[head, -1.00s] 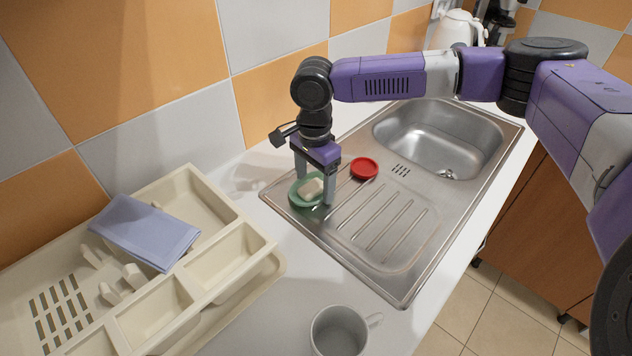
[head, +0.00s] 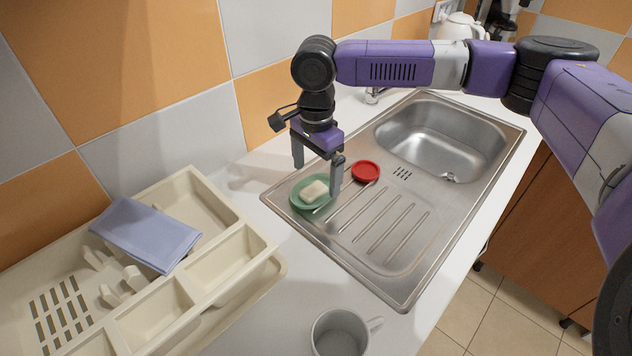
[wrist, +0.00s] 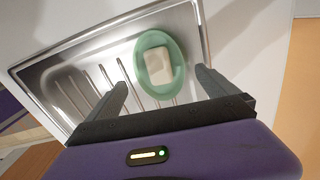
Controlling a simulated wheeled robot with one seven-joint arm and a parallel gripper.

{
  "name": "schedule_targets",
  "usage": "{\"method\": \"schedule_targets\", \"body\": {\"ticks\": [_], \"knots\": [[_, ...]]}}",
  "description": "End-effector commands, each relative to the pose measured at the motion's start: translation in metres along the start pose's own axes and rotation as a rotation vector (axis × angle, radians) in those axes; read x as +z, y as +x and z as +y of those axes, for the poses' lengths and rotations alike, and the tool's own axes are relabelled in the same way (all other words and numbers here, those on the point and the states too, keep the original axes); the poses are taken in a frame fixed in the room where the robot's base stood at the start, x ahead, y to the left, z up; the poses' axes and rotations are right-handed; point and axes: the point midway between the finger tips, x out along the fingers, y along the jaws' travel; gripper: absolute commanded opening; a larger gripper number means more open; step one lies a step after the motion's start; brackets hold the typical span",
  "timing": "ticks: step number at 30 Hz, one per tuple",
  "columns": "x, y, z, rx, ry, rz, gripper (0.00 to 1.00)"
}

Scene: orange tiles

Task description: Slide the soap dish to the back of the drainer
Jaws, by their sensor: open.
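The green soap dish (head: 298,203) holds a pale bar of soap (head: 315,191). It sits on the steel drainer (head: 375,255), at the corner near the wall and the cutlery tray. In the wrist view the soap dish (wrist: 142,80) lies ahead of the fingertips, between their lines, with the soap (wrist: 158,67) in it. My gripper (head: 316,178) is open and empty, with its fingers pointing down above and behind the dish. In the wrist view my gripper (wrist: 160,88) shows both fingers spread wide, apart from the dish.
A red round dish (head: 366,171) sits on the drainer just right of my gripper. The sink basin (head: 440,135) is beyond it. A cream cutlery tray (head: 265,250) with a blue cloth (head: 146,233) stands at left. A grey mug (head: 338,335) stands in front. The tiled wall is close behind.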

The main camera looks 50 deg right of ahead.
Motion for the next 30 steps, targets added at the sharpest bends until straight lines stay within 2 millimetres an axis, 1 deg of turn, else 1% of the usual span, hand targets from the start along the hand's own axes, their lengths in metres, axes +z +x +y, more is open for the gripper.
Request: {"method": "schedule_targets", "body": {"ticks": [3, 6, 9, 30], "knots": [[0.0, -0.018, 0.0, -0.002, -0.001, 0.0, 0.98], [0.0, -0.029, 0.0, -0.001, -0.001, 0.0, 0.98], [0.0, -0.035, 0.0, 0.0, -0.001, -0.001, 0.98], [0.0, -0.037, 0.0, 0.0, -0.001, 0.0, 0.98]]}}
